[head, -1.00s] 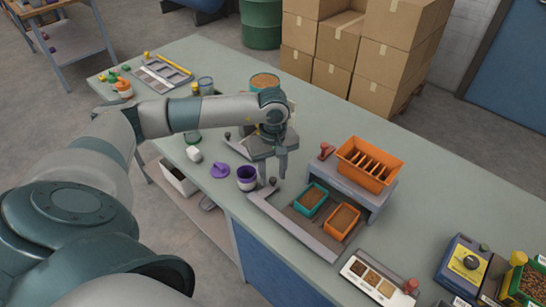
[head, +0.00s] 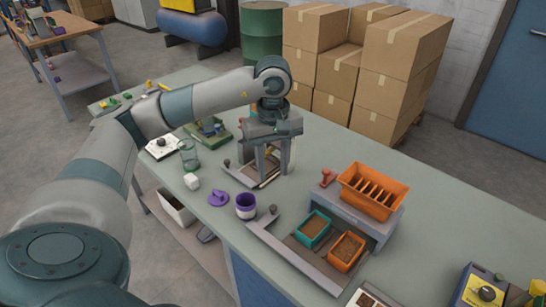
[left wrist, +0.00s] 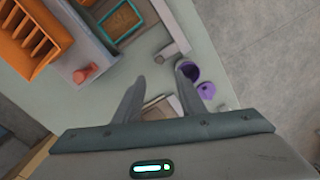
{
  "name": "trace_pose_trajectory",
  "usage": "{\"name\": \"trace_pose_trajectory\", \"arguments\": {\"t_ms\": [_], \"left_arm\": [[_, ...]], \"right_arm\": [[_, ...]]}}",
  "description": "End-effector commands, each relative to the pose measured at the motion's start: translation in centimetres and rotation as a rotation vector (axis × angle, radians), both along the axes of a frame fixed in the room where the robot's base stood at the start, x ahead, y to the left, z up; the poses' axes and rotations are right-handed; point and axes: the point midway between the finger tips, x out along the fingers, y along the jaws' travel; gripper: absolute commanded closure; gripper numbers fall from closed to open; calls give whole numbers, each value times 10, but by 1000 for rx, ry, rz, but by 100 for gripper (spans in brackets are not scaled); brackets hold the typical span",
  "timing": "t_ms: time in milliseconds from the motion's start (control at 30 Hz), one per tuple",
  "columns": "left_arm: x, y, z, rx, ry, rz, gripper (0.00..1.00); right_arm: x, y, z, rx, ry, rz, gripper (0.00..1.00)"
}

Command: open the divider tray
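An orange bin with dividing slats (head: 371,190) stands on a grey raised housing (head: 365,216). A low grey tray (head: 300,260) sticks out from under the housing. In it sit a teal box (head: 313,228) and an orange box (head: 346,251), both with brown contents. A dark round knob (head: 273,209) is at the tray's left corner. My left gripper (head: 270,178) is above the bench, behind the knob and apart from it. Its fingers are spread and empty, as the left wrist view (left wrist: 157,95) also shows. My right gripper is not in view.
Cardboard boxes (head: 390,55) are stacked behind the bench. The bench right of the bin is mostly clear.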

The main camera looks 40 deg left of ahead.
Motion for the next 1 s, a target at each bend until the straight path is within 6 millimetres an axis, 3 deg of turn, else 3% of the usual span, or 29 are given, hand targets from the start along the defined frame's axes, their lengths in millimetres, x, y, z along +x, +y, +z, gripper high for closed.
{"name": "trace_pose_trajectory", "arguments": {"t_ms": [100, 333, 1000], "left_arm": [[1, -1, 20, -2, -5, -1, 63], [1, 0, 44, -2, -3, 0, 63], [0, 0, 49, -1, 1, 0, 63]], "right_arm": [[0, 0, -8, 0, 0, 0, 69], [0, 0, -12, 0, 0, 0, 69], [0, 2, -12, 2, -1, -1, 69]]}}
